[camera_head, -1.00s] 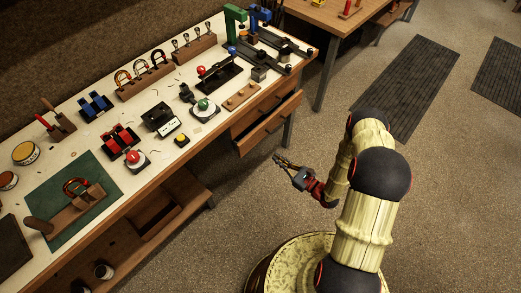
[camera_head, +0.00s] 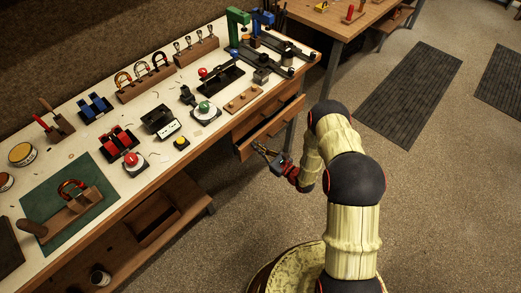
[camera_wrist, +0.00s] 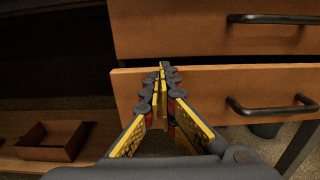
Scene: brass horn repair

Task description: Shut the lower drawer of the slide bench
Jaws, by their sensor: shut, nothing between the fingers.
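The slide bench's lower drawer (camera_head: 278,127) stands pulled out, its wooden front ahead of the upper drawer (camera_head: 262,117). In the wrist view the lower drawer front (camera_wrist: 215,88) carries a dark bar handle (camera_wrist: 268,108) on its right. The upper drawer front (camera_wrist: 205,28) is above it, with a dark gap between them. My gripper (camera_head: 258,146) is shut and empty at the left part of the lower drawer front. Its fingertips (camera_wrist: 164,68) overlap the front's top edge in the wrist view, left of the handle. I cannot tell whether they touch it.
The bench top (camera_head: 145,95) holds several tools and fixtures. An open wooden box (camera_wrist: 52,140) sits on the low shelf left of the drawers. A bench leg (camera_head: 290,135) stands right of the drawers. The floor (camera_head: 235,215) in front is clear.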

